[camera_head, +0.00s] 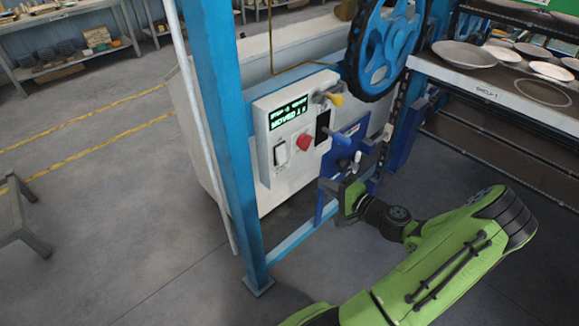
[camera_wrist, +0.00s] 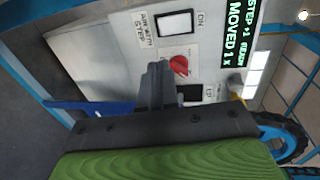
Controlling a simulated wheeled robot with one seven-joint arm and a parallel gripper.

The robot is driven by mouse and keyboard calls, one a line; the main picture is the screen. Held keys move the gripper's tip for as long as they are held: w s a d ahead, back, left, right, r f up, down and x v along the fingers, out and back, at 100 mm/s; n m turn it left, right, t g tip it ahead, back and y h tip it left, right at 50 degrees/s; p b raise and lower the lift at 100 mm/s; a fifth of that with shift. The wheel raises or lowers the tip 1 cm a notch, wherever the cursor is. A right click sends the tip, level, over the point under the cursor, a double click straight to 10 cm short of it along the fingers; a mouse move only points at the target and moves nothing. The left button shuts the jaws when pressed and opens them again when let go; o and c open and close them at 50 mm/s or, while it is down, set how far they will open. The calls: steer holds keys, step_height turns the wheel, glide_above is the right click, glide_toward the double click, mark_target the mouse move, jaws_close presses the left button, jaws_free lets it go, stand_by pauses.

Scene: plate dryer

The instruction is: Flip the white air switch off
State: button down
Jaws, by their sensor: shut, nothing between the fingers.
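The white air switch (camera_head: 281,153) is a small white rocker in a dark frame on the left side of the grey control panel (camera_head: 262,120). In the wrist view the switch (camera_wrist: 174,23) shows at the top, with "ON" lettering to its right. Which way it is tilted I cannot tell. My gripper (camera_head: 335,184) is to the right of and below the panel in the head view. Its fingers (camera_wrist: 157,70) are together and empty, pointing towards the panel. In the wrist view they lie below the switch, apart from it in the picture.
A red knob (camera_head: 304,142) sits right of the switch, near my fingertips in the wrist view. A green display (camera_head: 289,111) is above. A yellow-handled lever (camera_head: 335,99) and blue handle (camera_head: 342,138) stick out nearby. A blue post (camera_head: 222,110) stands left; a plate shelf (camera_head: 485,80) is right.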

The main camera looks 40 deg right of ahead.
glide_toward(281, 154)
steer(key=w+f, duration=0.5)
steer(key=w, duration=0.1)
steer(key=shift+d+b, duration=0.3)
steer(key=shift+d, duration=0.2)
steer(key=shift+w, duration=0.1)
